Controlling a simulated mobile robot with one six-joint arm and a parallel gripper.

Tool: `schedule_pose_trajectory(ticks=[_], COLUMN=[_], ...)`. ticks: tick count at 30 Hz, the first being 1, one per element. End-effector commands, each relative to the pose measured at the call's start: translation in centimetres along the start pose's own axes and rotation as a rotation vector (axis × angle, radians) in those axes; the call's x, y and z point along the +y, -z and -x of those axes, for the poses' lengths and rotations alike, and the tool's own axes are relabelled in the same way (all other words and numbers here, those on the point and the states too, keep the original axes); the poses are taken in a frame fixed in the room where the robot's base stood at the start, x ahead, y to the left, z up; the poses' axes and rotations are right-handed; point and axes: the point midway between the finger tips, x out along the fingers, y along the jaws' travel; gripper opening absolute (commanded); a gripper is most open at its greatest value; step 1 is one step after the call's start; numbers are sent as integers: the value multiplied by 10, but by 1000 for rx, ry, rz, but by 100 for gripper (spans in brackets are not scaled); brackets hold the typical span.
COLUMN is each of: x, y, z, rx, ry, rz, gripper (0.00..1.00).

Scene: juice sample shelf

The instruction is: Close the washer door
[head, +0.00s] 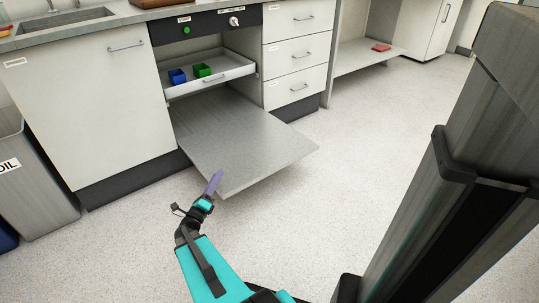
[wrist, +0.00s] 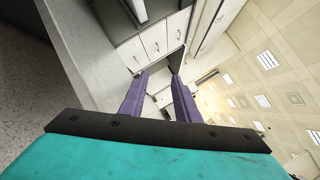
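The washer door (head: 245,140) is a grey panel folded down and open, lying about flat, low in front of the washer's bay. The washer's dark control panel (head: 207,25), with a green button and a pale knob, is above it. A white rack (head: 228,73) is pulled partly out over the door. It holds a blue box (head: 177,76) and a green box (head: 202,70). My gripper (head: 217,176) is at the door's front left corner; I cannot tell whether it touches. In the wrist view its purple fingers (wrist: 160,78) are apart with nothing held between them.
A white cabinet (head: 95,110) stands left of the washer, with a grey bin (head: 38,185) beside it. White drawers (head: 297,50) are on the right. A red item (head: 381,47) lies on a low shelf farther right. The floor (head: 330,190) in front is clear.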

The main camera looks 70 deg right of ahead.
Motion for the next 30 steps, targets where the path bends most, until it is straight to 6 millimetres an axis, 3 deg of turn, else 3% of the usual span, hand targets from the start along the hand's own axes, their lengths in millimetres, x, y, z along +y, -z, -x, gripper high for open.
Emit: schedule_pose_trajectory(ticks=[30], x=[9], y=[-9], z=[45], rx=[0], ry=[-1], rz=[0], gripper=[29])
